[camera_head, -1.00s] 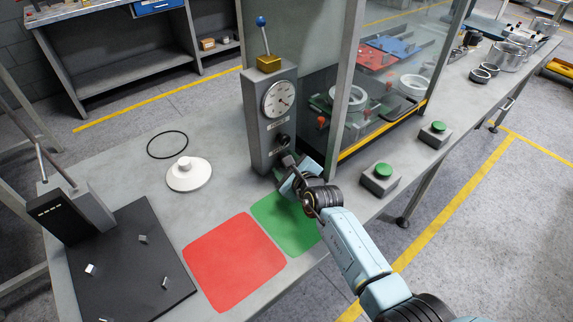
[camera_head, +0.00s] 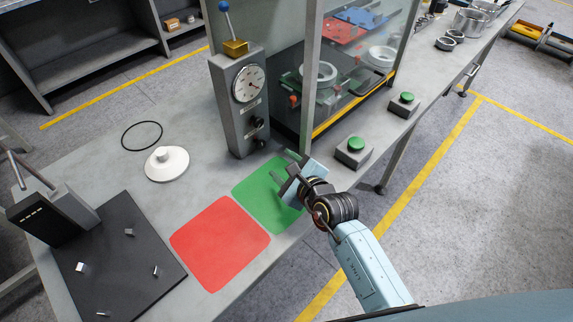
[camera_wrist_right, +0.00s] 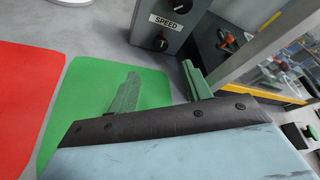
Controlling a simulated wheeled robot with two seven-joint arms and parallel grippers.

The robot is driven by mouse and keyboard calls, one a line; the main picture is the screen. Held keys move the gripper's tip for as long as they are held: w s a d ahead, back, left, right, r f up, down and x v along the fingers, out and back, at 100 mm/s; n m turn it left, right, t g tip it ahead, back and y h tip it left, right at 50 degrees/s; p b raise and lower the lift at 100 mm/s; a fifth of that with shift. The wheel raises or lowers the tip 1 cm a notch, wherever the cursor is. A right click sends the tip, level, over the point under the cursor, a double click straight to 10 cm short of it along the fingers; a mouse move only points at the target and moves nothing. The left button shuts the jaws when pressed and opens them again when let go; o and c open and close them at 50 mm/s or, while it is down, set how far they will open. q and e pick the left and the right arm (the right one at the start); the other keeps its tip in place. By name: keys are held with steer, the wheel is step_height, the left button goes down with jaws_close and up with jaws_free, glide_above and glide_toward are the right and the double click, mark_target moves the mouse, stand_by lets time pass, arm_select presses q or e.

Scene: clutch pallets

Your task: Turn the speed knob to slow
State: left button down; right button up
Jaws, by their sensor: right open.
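A grey control post (camera_head: 232,125) stands on the table with a round dial (camera_head: 248,83) above two dark knobs. In the right wrist view, a white SPEED label (camera_wrist_right: 167,22) lies between the upper knob (camera_wrist_right: 181,5) and the lower knob (camera_wrist_right: 160,44). The lower knob (camera_head: 258,143) also shows in the head view; the pointer setting is too small to read. My right gripper (camera_head: 284,176) is open and empty over the green mat, apart from the knobs. Its two fingers (camera_wrist_right: 160,84) show in the wrist view, pointing towards the post. My left gripper is out of view.
Green (camera_head: 262,190) and red (camera_head: 222,245) mats lie in front of the post. A glass-sided enclosure (camera_head: 309,80) and a green button box (camera_head: 354,152) stand to the right. A white disc (camera_head: 167,166) and black ring (camera_head: 141,122) lie left.

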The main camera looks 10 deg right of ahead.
steer(key=shift+s+d+r, duration=0.1)
steer(key=shift+s+d, duration=0.05)
steer(key=shift+s, duration=0.15)
